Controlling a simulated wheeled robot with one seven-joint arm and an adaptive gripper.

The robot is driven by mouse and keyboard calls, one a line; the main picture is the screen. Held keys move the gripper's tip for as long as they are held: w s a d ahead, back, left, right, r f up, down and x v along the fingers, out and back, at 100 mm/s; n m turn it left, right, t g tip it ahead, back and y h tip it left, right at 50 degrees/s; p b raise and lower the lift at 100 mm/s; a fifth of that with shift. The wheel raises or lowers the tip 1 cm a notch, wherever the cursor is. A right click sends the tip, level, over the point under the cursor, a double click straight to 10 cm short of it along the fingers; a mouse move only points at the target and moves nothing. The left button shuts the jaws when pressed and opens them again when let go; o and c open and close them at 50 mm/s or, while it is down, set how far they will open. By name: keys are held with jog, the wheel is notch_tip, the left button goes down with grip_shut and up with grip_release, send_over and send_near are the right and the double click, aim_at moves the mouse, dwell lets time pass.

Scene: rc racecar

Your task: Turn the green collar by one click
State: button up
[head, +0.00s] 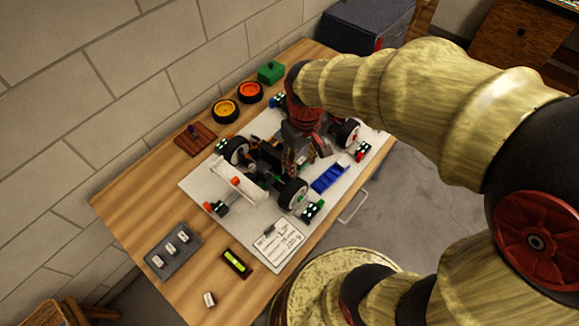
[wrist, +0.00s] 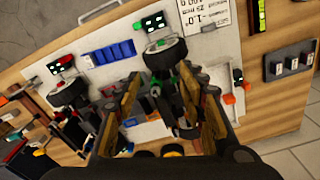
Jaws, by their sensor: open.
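A green collar (wrist: 155,91) shows in the wrist view, low between my fingers, on the racecar's suspension just below a wheel with a pale hub (wrist: 165,53). My gripper (wrist: 166,92) is open, with one finger on each side of the collar in the picture. I cannot tell whether either finger touches it. In the head view my gripper (head: 303,140) reaches down over the middle of the racecar, which has a white rear wing (head: 238,181). My arm hides part of the car there, and I cannot make out the collar for certain in that view.
The car stands on a white board (head: 205,192) on a wooden table (head: 130,205). A blue tray (head: 330,177), a paper card (head: 280,243), a grey tray (head: 172,250) and a level (head: 236,262) lie around it. Orange and yellow wheels (head: 225,111) and a green box (head: 270,72) stand behind.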

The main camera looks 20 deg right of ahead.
jog(key=w+f+n, duration=0.1)
jog(key=w+f, duration=0.1)
jog(key=w+f+n, duration=0.2)
jog(key=w, duration=0.1)
jog(key=w+f+n, duration=0.2)
jog(key=w, duration=0.1)
jog(key=shift+w, duration=0.2)
jog(key=shift+n, duration=0.8)
notch_tip(320, 180, down, 8)
jog(key=b, duration=0.3)
jog(key=shift+r, duration=0.1)
jog(key=shift+c, duration=0.8)
grip_shut()
